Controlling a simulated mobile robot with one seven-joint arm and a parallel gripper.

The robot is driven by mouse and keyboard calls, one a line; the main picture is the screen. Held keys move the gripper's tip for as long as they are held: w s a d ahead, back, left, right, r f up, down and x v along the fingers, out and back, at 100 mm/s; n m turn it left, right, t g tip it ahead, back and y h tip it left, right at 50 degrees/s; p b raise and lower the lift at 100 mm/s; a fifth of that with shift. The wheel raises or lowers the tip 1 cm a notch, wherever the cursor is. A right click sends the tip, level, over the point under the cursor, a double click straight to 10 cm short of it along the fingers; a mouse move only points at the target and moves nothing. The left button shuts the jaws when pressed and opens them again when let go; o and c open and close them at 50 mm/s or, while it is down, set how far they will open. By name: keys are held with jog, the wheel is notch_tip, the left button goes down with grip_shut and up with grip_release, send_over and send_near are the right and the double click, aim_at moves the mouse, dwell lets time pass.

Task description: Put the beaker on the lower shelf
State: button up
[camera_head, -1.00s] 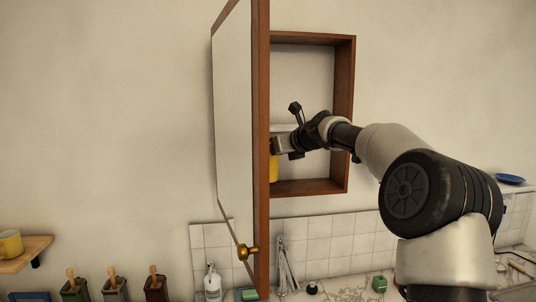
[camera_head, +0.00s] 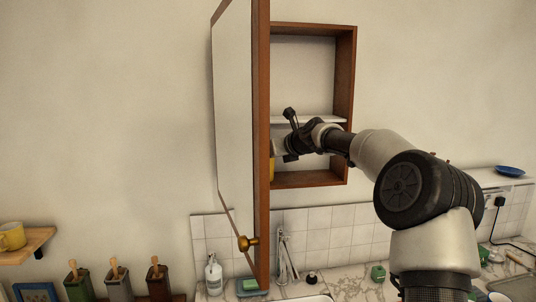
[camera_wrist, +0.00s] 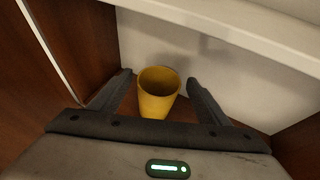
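The beaker is a yellow cup (camera_wrist: 157,92) in the wrist view. It stands upright on the brown floor of the wall cabinet (camera_head: 345,80), below the white shelf board (camera_head: 335,119). In the head view only a yellow sliver of the beaker (camera_head: 271,168) shows past the door edge. My gripper (camera_wrist: 157,88) is open, with one finger on each side of the beaker and a visible gap on both sides. In the head view the door edge hides my fingertips.
The open cabinet door (camera_head: 237,130) stands close to the left of my gripper. The white board also shows just above it in the wrist view (camera_wrist: 240,32). The cabinet's right wall (camera_head: 345,75) is near my forearm. A cluttered counter (camera_head: 345,267) lies below.

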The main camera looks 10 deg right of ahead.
jog(key=shift+r, duration=0.2)
jog(key=shift+s+d, duration=0.2)
jog(key=shift+s, duration=0.1)
jog(key=b+v, duration=0.3)
jog(key=v, duration=0.8)
jog(key=shift+r, duration=0.25)
jog(key=shift+s, duration=0.1)
jog(key=shift+c, duration=0.4)
